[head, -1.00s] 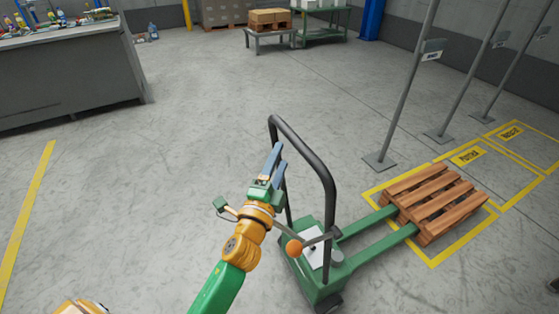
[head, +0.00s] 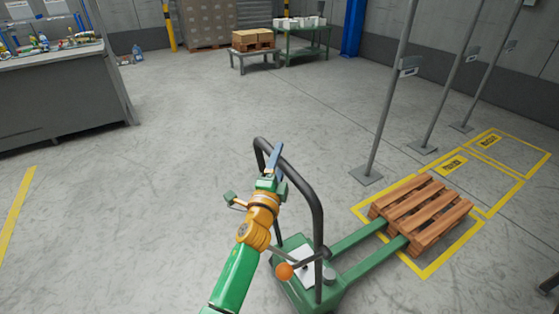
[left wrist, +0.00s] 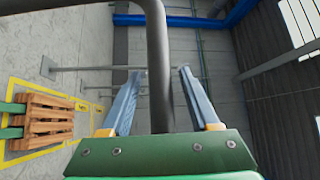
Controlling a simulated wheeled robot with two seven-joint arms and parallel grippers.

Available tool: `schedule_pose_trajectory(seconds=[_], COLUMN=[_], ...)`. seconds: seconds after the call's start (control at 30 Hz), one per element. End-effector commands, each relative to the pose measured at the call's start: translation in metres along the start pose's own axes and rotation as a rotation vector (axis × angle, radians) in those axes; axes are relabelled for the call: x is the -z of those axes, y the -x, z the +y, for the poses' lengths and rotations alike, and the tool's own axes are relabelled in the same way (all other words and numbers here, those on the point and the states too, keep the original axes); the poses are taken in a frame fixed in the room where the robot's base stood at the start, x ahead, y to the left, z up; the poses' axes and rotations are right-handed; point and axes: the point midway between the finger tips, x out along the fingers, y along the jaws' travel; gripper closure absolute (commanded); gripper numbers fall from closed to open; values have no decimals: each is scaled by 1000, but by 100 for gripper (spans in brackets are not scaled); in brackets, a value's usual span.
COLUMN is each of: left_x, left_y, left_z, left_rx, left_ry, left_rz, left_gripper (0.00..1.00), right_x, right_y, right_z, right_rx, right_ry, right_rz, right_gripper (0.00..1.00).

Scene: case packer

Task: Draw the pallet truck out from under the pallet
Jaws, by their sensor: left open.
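The green pallet truck (head: 305,290) stands in the lower middle of the head view, its dark upright handle hoop (head: 318,215) toward me. Its two forks (head: 358,237) run right to the wooden pallet (head: 422,212) and pass out of sight beneath its near edge. The pallet also shows at left in the left wrist view (left wrist: 42,118). In the left wrist view the dark tube (left wrist: 158,65) passes between the two spread fingers (left wrist: 152,95), with gaps to both. My right gripper is out of view.
The pallet lies inside a yellow floor outline (head: 430,272). Grey posts (head: 392,100) on foot plates stand behind it. A grey workbench (head: 60,100) is at the left, and a low table (head: 254,55) with boxes at the back. The floor left of the truck is clear.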

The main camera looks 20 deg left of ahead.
Motion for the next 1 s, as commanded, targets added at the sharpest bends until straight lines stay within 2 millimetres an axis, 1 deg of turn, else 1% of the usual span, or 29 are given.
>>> schedule_pose_trajectory(seconds=[0.1, 0.17, 0.2, 0.27, 0.3, 0.33, 1.0], left_x=[0, 0, 0, 0, 0, 0, 0], left_y=[0, 0, 0, 0, 0, 0, 1], left_z=[0, 0, 0, 0, 0, 0, 0], left_rx=[0, 0, 0, 0, 0, 0, -1], left_ry=[0, 0, 0, 0, 0, 0, 0], left_rz=[0, 0, 0, 0, 0, 0, 0], left_gripper=[38, 54, 65, 81, 92, 100, 100], right_x=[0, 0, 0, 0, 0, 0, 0], right_y=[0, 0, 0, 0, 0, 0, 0], right_z=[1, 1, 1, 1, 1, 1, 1], right_rx=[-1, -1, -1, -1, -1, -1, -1], right_ry=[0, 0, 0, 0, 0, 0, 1], right_rz=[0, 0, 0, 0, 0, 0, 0], right_gripper=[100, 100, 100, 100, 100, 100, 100])
